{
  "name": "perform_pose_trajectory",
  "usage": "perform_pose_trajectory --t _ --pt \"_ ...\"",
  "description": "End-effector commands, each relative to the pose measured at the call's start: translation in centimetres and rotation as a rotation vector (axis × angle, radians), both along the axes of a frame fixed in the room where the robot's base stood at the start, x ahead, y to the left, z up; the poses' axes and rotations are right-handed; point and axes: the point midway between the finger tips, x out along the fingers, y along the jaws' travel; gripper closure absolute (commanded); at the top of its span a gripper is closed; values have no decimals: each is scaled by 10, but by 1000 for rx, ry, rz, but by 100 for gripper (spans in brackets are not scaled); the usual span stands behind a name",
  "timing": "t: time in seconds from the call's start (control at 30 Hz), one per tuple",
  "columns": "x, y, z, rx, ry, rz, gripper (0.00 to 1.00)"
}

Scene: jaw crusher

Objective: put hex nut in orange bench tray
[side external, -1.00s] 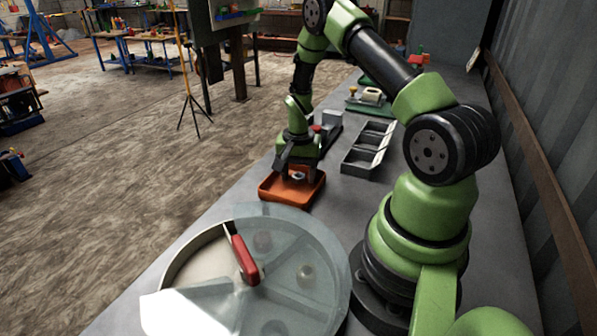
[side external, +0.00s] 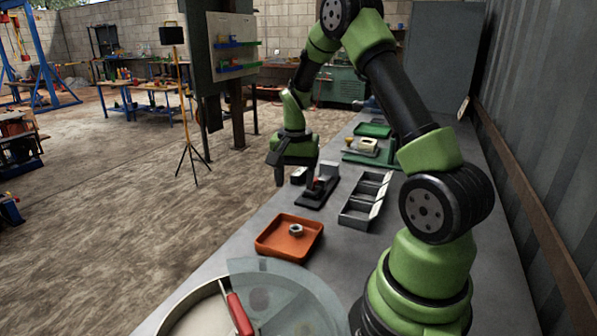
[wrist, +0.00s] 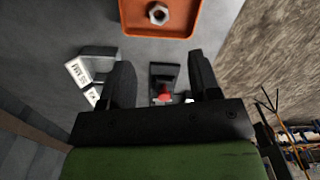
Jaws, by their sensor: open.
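The hex nut (side external: 296,230) lies flat inside the orange bench tray (side external: 270,243). In the wrist view the nut (wrist: 158,14) shows with its hole facing up, and the tray (wrist: 185,30) is cut off by the top edge. My gripper (side external: 293,180) is open and empty, raised above the bench beyond the tray and apart from it. In the wrist view my gripper's two fingers (wrist: 163,80) are spread wide with nothing held between them.
A black fixture with a red part (side external: 319,190) stands on the bench near my gripper. A grey divided bin (side external: 358,213) sits to its right. A round container with a clear cover and red handle (side external: 240,314) is in front. A green tray (side external: 373,130) lies farther back.

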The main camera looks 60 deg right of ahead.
Motion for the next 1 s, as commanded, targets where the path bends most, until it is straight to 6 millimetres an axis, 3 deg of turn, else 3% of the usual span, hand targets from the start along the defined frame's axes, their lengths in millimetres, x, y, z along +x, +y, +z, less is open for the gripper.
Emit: perform_pose_trajectory --t 0.13,0.27,0.5,0.73,0.9,1.0 --pt "5 22 35 -24 -59 83 43" --pt "3 61 83 -54 -153 221 43" --pt "-34 138 150 -98 -348 502 43" --pt "-90 192 178 -124 -534 757 43" --pt "-118 210 181 -132 -626 874 43" --pt "-126 214 180 -134 -650 905 43"
